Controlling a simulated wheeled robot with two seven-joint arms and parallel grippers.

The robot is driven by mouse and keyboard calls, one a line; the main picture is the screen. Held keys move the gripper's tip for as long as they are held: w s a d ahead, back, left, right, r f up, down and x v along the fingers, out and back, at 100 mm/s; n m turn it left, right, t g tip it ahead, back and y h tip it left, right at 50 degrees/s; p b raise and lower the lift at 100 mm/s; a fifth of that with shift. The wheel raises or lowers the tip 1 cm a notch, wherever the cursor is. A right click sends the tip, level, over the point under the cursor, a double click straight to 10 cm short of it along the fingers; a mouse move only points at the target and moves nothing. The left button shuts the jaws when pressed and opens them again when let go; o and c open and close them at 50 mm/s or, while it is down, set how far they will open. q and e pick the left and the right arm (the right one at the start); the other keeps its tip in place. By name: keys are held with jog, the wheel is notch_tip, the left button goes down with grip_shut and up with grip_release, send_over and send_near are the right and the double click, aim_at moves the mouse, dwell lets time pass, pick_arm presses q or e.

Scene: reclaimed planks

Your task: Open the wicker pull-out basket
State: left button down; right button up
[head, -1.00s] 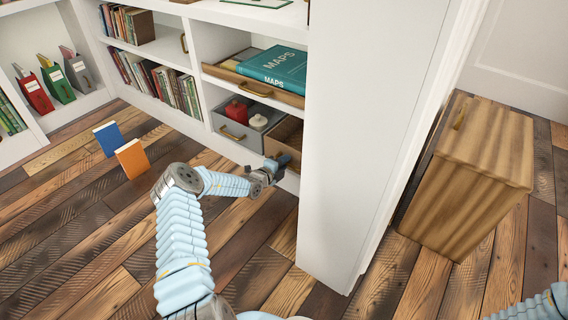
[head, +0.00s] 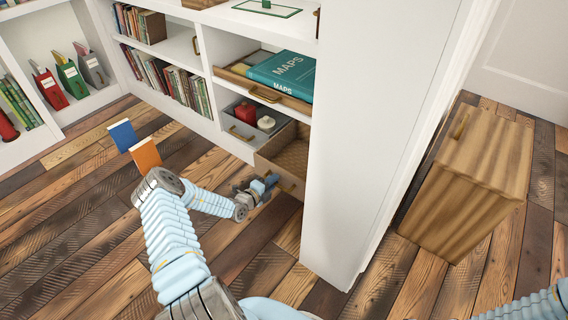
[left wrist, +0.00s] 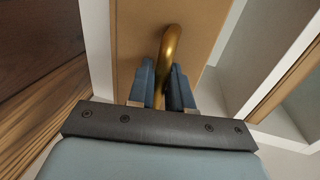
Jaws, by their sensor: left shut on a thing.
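The wicker pull-out basket (head: 291,153) stands partly out of the low shelf in the head view, with its woven inside showing from above. The white upright panel hides its right part. My left gripper (head: 266,187) is at its front. In the left wrist view, my left gripper (left wrist: 162,88) is shut on the curved brass handle (left wrist: 172,42), with a blue finger on each side of it. The handle is fixed to the tan front of the basket (left wrist: 133,35). My right gripper is not in view.
A grey drawer (head: 240,131) with red and white items is open beside the basket. Above it, a drawer holds a teal MAPS book (head: 284,75). A wooden cabinet (head: 470,180) stands right of the white panel (head: 350,150).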

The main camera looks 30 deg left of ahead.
pick_arm(q)
jog(key=f+p+v, duration=0.2)
jog(key=v, duration=0.9)
jog(key=shift+s+f+p, duration=0.2)
jog(key=shift+s+p, duration=0.05)
jog(key=shift+p, duration=0.1)
jog(key=c, duration=1.2)
grip_release()
jog(key=shift+a, duration=0.1)
jog(key=v, duration=1.3)
jog(key=shift+s+a+r+p, duration=0.1)
jog(key=shift+s+r+p, duration=0.05)
jog(key=shift+s+p, duration=0.25)
